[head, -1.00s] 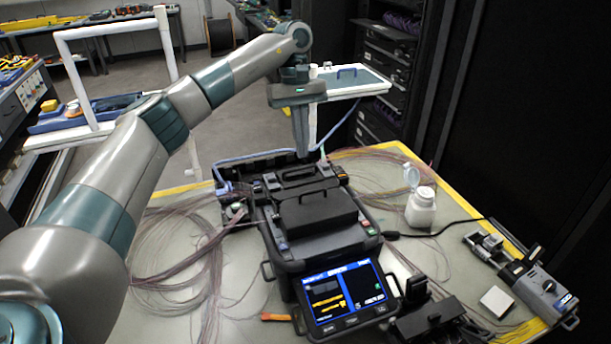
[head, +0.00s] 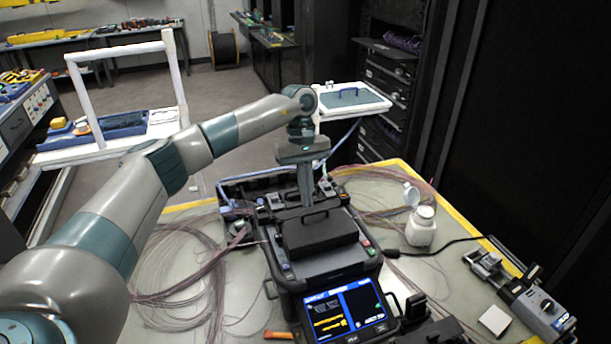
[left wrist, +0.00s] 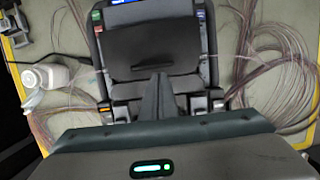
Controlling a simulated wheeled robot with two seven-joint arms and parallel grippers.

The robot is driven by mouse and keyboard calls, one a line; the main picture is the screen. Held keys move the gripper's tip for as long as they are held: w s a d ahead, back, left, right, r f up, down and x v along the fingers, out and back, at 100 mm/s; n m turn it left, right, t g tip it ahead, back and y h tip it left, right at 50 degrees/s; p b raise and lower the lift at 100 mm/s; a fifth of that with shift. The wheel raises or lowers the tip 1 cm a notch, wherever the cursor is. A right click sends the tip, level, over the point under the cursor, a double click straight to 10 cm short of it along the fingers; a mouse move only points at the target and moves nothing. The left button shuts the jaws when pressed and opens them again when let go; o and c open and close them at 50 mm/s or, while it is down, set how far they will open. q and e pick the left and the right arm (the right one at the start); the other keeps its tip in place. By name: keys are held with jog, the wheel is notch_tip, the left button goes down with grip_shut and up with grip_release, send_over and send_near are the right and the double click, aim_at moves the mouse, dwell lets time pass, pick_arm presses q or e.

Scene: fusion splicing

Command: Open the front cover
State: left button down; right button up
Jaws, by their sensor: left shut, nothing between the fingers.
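The fusion splicer (head: 287,265) is a dark box on the table, with its lit screen (head: 345,308) facing front. Its black front cover (head: 322,236) lies down, looking shut, with a handle on top. It also shows in the left wrist view (left wrist: 150,45). My left gripper (head: 307,205) is shut and empty. It points down over the splicer, its fingertips at the cover's rear edge near the handle. I cannot tell whether they touch. In the left wrist view the fingers (left wrist: 160,78) reach toward the cover and hide part of its edge. My right gripper is not in view.
A white bottle (head: 420,228) with an open cap stands right of the splicer. A grey device (head: 540,305) lies at the right table edge and a white pad (head: 495,319) near it. Thin fibre coils (head: 180,265) spread left. A black device (head: 428,328) sits front right.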

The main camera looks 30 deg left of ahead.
pick_arm(q)
jog(key=shift+x, duration=1.1)
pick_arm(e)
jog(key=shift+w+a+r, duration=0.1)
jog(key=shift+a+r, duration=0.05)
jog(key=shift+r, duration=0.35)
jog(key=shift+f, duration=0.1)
pick_arm(q)
jog(key=shift+d+y, duration=0.1)
jog(key=shift+y, duration=0.2)
jog(key=shift+s+r+t, duration=0.25)
jog(key=shift+r+t, duration=0.05)
jog(key=shift+w+y+b, duration=0.15)
jog(key=shift+y+b, duration=0.15)
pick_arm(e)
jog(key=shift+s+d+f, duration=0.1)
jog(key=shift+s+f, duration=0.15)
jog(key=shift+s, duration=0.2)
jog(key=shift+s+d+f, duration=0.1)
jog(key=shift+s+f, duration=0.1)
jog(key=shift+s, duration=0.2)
